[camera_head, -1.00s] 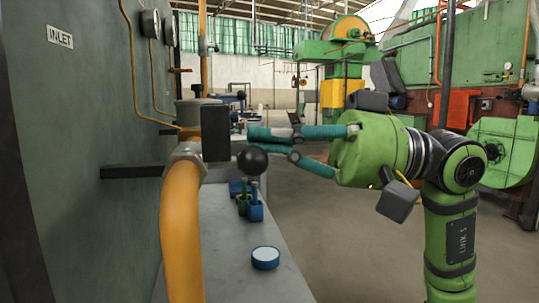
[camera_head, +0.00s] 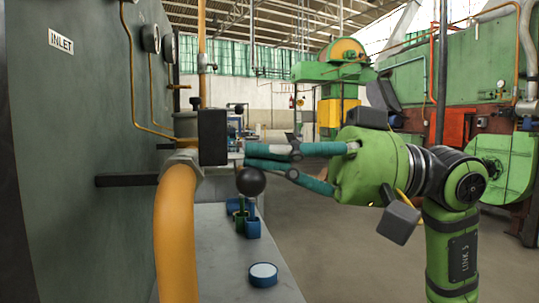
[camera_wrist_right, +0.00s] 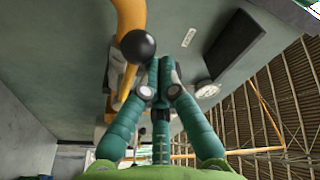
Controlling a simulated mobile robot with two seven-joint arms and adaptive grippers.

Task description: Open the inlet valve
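The inlet valve is at a thick yellow pipe (camera_head: 175,230) under the INLET sign (camera_head: 61,41). A dark block (camera_head: 212,137) sits at the pipe's top, and a black ball knob (camera_head: 251,181) shows just right of it. My right gripper (camera_head: 247,156) comes in from the right with its teal fingertips just above the knob. In the wrist view the knob (camera_wrist_right: 138,46) is beside the fingertips (camera_wrist_right: 160,75), which are drawn together with nothing visible between them. Whether they touch the knob or its lever is unclear. My left gripper is not in view.
A grey bench (camera_head: 228,275) runs below the knob. It carries a blue disc with a white top (camera_head: 263,272) and small blue and green cups (camera_head: 252,228). The green wall panel (camera_head: 85,170) borders the left. Open floor lies to the right.

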